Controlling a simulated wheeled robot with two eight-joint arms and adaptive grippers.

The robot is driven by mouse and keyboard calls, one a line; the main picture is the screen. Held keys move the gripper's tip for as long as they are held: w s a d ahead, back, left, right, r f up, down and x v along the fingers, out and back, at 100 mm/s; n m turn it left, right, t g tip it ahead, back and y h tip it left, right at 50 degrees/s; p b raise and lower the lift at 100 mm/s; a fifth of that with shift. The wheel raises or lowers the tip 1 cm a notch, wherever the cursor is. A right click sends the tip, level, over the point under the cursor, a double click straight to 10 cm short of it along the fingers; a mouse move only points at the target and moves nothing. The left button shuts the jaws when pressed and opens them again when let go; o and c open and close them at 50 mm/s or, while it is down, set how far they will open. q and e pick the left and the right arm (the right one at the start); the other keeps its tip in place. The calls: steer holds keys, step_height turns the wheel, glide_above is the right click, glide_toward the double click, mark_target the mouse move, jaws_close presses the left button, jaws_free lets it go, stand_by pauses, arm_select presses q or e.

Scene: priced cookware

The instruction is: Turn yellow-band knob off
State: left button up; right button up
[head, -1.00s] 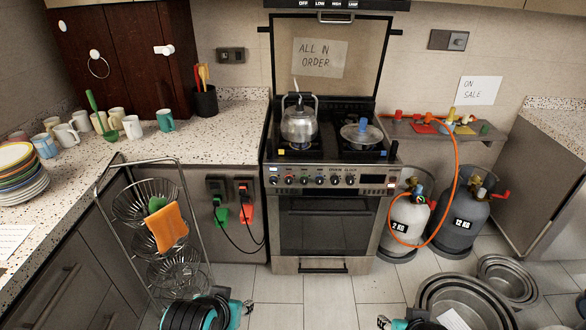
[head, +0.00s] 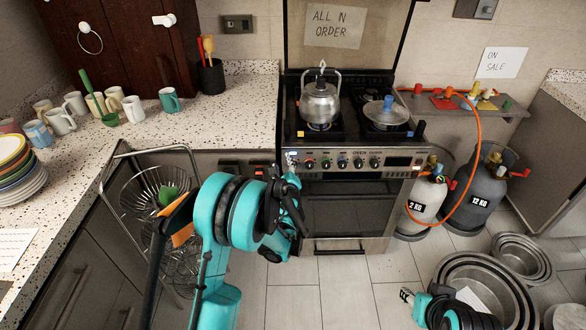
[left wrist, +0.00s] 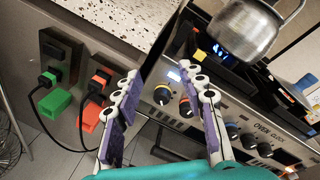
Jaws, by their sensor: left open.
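The stove (head: 345,185) has a row of dark knobs on its front panel. In the left wrist view, the knob at the left end of the row (left wrist: 162,95) seems to have a yellow band, and its neighbour (left wrist: 186,106) an orange-red one. My left gripper (head: 291,178) is at the left end of the panel and hides part of it. In the left wrist view the left gripper (left wrist: 163,76) is open, its purple-padded fingers apart with the end knob between them in the picture; contact cannot be told. My right gripper (head: 406,295) is low, right of centre, its jaws unclear.
A steel kettle (head: 320,101) stands on the left burner, with a blue glow under it. A lidded pan (head: 386,113) is on the right burner. Plugs (left wrist: 59,103) with cables are left of the stove. Gas cylinders (head: 482,198) and metal pots (head: 470,280) are at the right.

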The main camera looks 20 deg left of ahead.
arm_select(q)
steer(key=w+d+f+m+t+h, duration=0.1)
steer(key=w+d+f+m+t, duration=0.15)
steer(key=f+m, duration=0.65)
steer(key=b+x, duration=0.2)
steer(key=x, duration=0.5)
steer(key=shift+w+d+f+n, duration=0.3)
steer(key=shift+w+f+n, duration=0.1)
steer(key=shift+f, duration=0.15)
steer(key=shift+s, duration=0.1)
steer(key=c, duration=0.9)
